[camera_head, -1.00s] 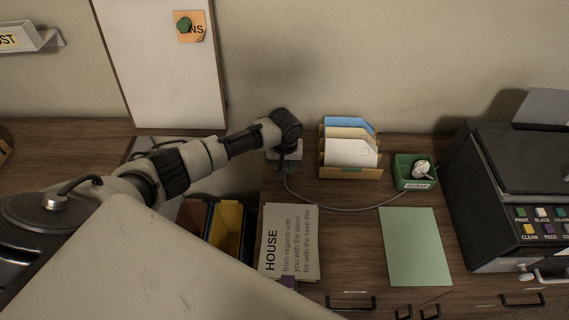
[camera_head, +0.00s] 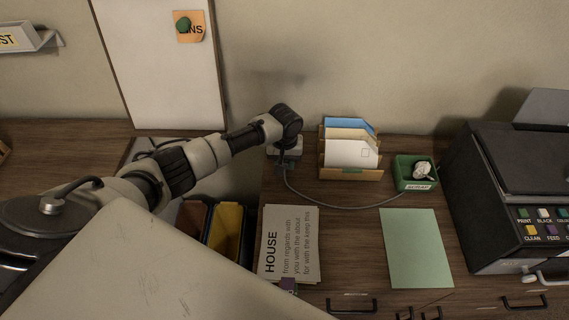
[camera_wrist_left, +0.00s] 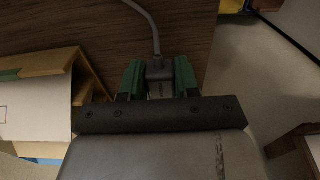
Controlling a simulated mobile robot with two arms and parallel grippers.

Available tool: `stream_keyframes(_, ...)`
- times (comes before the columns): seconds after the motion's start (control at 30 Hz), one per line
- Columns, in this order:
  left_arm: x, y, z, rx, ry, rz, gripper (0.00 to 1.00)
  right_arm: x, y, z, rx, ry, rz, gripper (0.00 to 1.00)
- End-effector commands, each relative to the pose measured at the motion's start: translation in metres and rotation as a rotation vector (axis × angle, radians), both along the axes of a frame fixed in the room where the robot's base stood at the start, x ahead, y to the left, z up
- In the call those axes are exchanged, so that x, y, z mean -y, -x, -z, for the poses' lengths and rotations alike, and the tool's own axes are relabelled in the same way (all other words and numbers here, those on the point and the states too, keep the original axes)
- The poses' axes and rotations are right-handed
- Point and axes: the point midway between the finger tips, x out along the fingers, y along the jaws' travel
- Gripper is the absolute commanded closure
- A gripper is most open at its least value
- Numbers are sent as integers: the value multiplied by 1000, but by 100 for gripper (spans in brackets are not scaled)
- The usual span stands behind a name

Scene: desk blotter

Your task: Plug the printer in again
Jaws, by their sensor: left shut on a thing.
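My left gripper (camera_head: 287,163) is over the desk near the wall, left of the letter holder. In the left wrist view its green fingers (camera_wrist_left: 157,78) are shut on a grey plug (camera_wrist_left: 158,71). The plug's grey cable (camera_head: 335,207) runs from the gripper across the desk toward the green scrap tray. A pale block (camera_head: 291,142) shows partly behind the gripper; I cannot tell whether the plug touches it. The black printer (camera_head: 510,190) stands at the right. My right gripper is not in view.
The wooden letter holder (camera_head: 350,174) with envelopes stands close to the gripper's right. The green scrap tray (camera_head: 415,186) holds crumpled paper. A green sheet (camera_head: 415,250) and printed papers (camera_head: 290,245) lie in front. Bins (camera_head: 228,232) stand below my arm.

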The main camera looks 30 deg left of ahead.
Motion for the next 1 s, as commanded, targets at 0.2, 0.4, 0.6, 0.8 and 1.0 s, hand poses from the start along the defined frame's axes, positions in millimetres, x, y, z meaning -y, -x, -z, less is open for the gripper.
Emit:
stream_keyframes(0.2, -2, -5, 1, 1, 0, -1, 96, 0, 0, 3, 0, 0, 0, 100)
stream_keyframes(0.4, -4, -10, 1, 0, 0, 0, 96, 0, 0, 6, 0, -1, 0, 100)
stream_keyframes(0.6, -5, -12, 0, 0, 1, 0, 96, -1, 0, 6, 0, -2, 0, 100)
stream_keyframes(0.8, -5, -12, 0, 1, 0, 0, 96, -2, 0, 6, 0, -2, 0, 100)
stream_keyframes(1.0, -6, -12, 0, 1, 0, 0, 41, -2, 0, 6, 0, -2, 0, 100)
